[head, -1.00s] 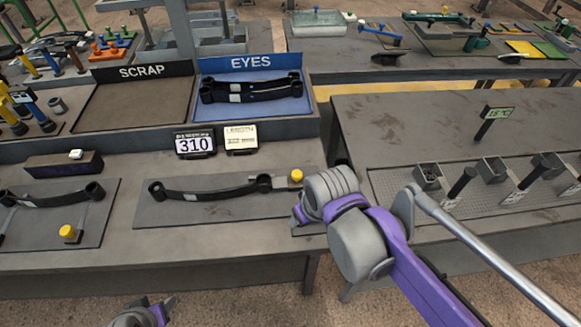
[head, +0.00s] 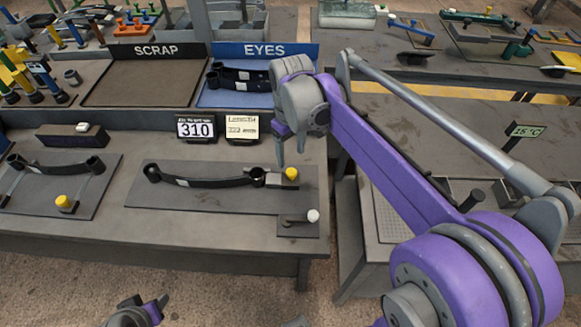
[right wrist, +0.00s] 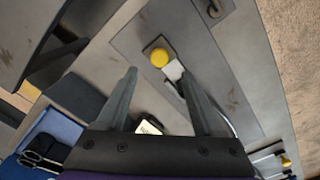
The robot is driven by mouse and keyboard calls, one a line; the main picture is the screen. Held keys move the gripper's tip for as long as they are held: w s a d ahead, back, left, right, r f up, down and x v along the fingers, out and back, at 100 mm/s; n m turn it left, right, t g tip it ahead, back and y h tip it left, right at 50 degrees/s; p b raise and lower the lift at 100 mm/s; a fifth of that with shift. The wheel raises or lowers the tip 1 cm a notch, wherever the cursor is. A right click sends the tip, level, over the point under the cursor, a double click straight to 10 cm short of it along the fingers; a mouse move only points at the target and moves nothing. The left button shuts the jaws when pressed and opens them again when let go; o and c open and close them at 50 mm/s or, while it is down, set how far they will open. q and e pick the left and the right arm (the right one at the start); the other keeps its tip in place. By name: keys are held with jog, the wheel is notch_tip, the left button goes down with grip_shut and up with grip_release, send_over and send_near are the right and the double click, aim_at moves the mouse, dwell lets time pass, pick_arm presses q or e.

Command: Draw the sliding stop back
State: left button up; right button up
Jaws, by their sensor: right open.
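A dark leaf spring (head: 205,181) lies on a grey plate (head: 150,200) on the near bench, an eye at each end. At its right end stands a yellow-knobbed stop (head: 291,174) on a small dark block, close to the right eye. The yellow knob also shows in the right wrist view (right wrist: 159,57), ahead of my fingers. My right gripper (head: 291,148) is open and empty, pointing down above the knob and apart from it. My left gripper (head: 142,308) is at the bottom edge, partly cut off, away from the bench things.
A white-knobbed lever (head: 313,215) sits at the plate's lower right. Another spring plate (head: 85,195) with a yellow knob lies left. Behind stand the SCRAP tray (head: 135,82), the EYES tray (head: 215,99), a 310 display (head: 196,129) and a length card (head: 242,127).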

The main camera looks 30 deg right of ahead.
aim_at(291, 171)
notch_tip(291, 171, down, 7)
jog(key=shift+d+f, duration=0.1)
dwell(0.3)
grip_shut()
dwell(1.3)
